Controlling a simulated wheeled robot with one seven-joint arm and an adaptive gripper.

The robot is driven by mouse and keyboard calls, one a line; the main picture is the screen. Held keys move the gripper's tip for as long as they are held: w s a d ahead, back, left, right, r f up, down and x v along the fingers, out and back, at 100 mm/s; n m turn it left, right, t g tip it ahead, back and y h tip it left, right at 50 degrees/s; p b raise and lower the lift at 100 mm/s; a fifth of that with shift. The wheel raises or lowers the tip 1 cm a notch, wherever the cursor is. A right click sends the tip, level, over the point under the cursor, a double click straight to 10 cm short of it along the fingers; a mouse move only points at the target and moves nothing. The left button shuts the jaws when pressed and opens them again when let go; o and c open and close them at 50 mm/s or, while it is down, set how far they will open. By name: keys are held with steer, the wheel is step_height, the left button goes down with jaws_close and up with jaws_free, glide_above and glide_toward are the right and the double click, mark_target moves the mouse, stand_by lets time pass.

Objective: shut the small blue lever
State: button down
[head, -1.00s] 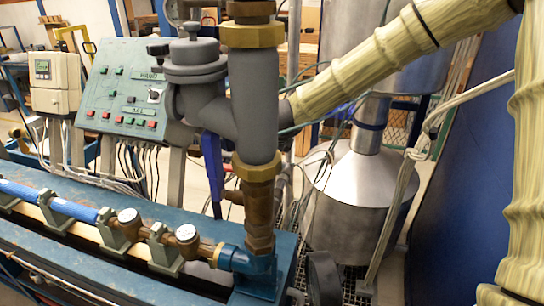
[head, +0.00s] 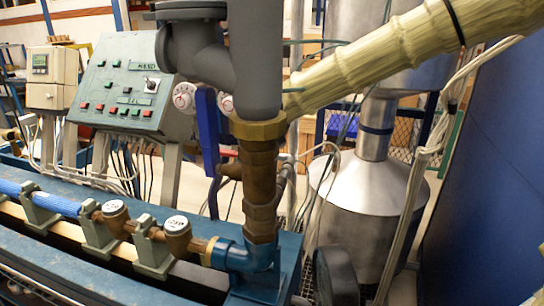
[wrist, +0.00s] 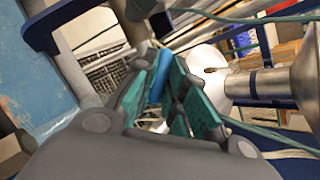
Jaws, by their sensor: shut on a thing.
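The blue lever (head: 208,130) hangs roughly upright in the head view, just left of the brown pipe and below the grey valve body (head: 255,65). In the wrist view my gripper (wrist: 175,82) has its teal pads around a narrow blue piece (wrist: 159,76), which appears to be the lever. The gripper is shut on it. In the head view my arm comes in from the upper right and passes behind the grey valve body, which hides my gripper there.
A brass collar (head: 259,129) and brown pipe (head: 260,185) stand beside the lever. A green control panel (head: 120,95) is behind left. A row of meters (head: 116,213) runs along the blue bench. A metal tank (head: 365,215) and blue panel (head: 485,170) lie right.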

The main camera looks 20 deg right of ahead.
steer(key=m+h+b, duration=0.1)
steer(key=m+b, duration=0.1)
steer(key=b, duration=0.1)
steer(key=shift+w+a+m, duration=0.1)
steer(key=shift+m, duration=0.3)
steer(key=shift+r+m+h+b, duration=0.2)
steer(key=shift+m+h+b, duration=0.1)
steer(key=shift+m+b, duration=0.45)
steer(key=shift+r, duration=0.1)
steer(key=c, duration=1.5)
jaws_free()
steer(key=shift+o, duration=0.2)
steer(key=shift+f, duration=0.2)
